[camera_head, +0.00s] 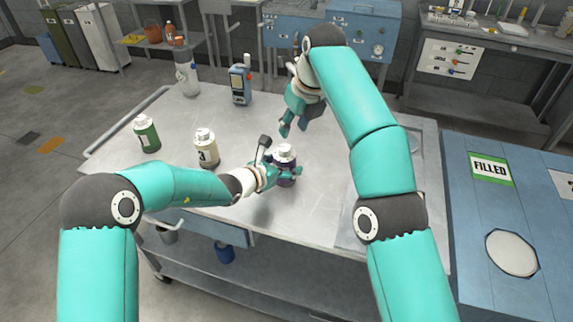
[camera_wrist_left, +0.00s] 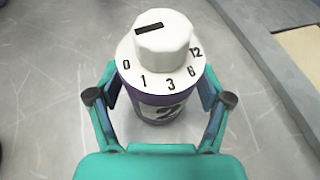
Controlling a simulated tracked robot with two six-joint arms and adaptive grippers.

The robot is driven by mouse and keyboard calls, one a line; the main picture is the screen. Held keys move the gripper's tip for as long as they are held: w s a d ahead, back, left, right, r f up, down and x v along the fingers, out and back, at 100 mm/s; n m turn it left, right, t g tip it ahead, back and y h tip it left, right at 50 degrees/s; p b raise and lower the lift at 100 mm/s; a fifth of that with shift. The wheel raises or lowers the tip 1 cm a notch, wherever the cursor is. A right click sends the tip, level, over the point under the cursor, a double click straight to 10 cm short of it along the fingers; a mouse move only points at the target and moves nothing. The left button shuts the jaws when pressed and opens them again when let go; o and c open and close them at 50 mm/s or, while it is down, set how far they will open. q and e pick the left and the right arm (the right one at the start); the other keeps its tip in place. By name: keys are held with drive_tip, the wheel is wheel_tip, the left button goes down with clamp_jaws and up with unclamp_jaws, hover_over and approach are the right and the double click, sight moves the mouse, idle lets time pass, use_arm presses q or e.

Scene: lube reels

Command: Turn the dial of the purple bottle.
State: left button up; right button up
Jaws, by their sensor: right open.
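The purple bottle (camera_head: 287,180) stands upright near the table's front middle, with a white dial (camera_head: 285,153) on top. In the left wrist view the dial (camera_wrist_left: 163,38) has a black mark on its knob, toward the far left, and a ring marked 0, 1, 3, 6 and 12. The bottle (camera_wrist_left: 160,108) has a dark label that is partly hidden. My left gripper (camera_head: 283,172) has its fingers on both sides of the bottle's body, below the dial, and appears closed on it. My right gripper (camera_head: 291,122) is open and empty, pointing down behind the bottle.
A blue cabinet marked FILLED (camera_head: 490,169) is at right.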

use_arm(q)
drive_tip(key=c, duration=1)
use_arm(e)
drive_tip(key=o, duration=0.3)
drive_tip(key=shift+o, duration=0.4)
drive_tip(key=shift+f, duration=0.25)
drive_tip(key=n+t+y, duration=0.4)
drive_tip(key=n+y, duration=0.3)
drive_tip(key=y, duration=0.7)
approach(291, 150)
drive_tip(key=x, duration=1.1)
drive_tip(key=shift+a+r, duration=0.15)
drive_tip(key=shift+a, duration=0.25)
drive_tip(key=shift+c, duration=0.4)
